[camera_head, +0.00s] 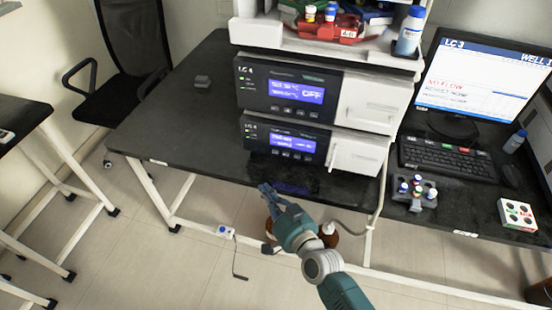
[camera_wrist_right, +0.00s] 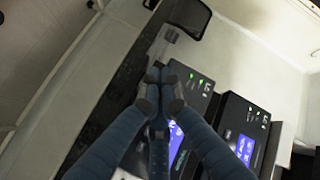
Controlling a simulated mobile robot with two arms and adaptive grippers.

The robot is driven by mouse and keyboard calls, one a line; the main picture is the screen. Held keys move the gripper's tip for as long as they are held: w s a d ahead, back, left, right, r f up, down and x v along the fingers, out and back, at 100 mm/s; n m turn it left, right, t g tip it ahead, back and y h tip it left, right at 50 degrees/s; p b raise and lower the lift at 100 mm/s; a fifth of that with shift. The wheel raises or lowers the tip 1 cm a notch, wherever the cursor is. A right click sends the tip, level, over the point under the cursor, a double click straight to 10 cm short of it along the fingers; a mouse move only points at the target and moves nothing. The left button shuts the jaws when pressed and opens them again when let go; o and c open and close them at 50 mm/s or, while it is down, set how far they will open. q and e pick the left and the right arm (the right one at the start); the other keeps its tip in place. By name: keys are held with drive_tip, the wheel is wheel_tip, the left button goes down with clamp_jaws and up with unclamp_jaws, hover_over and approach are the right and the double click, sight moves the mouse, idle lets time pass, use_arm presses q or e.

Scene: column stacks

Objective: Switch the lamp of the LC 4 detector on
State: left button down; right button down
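Two stacked instruments stand on the black bench in the head view. The upper unit (camera_head: 288,73) is marked LC 4, and its blue screen (camera_head: 297,91) reads OFF in large letters. A row of small buttons sits below that screen. The lower unit (camera_head: 265,147) also seems marked LC 4; its blue screen (camera_head: 293,142) is too small to read fully. My right gripper (camera_head: 266,188) is in front of and below the lower unit, near the bench's front edge, apart from both units. In the wrist view its fingertips (camera_wrist_right: 162,75) meet with nothing between them. My left gripper is out of view.
A white tray (camera_head: 330,45) with bottles sits on top of the stack. A monitor (camera_head: 480,85) and keyboard (camera_head: 445,160) stand at the right, with a vial rack (camera_head: 415,192) in front. Brown bottles (camera_head: 328,235) stand below the bench edge. The bench left of the stack is mostly clear.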

sight(275, 152)
drive_tip(key=r, duration=0.2)
drive_tip(key=shift+s+a+r+t, duration=0.1)
drive_tip(key=shift+a+r+t, duration=0.2)
drive_tip(key=w+b, duration=0.1)
drive_tip(key=w, duration=0.1)
drive_tip(key=w+d+b, duration=0.1)
drive_tip(key=w, duration=0.2)
drive_tip(key=w+d+b, duration=0.1)
drive_tip(key=w, duration=0.1)
drive_tip(key=shift+w+d+f, duration=0.15)
drive_tip(key=shift+d, duration=0.05)
drive_tip(key=shift+w+d+b, duration=0.2)
drive_tip(key=shift+w+b, duration=0.2)
drive_tip(key=shift+w, duration=0.2)
idle(0.9)
drive_tip(key=shift+w+d, duration=0.1)
drive_tip(key=shift+w, duration=0.25)
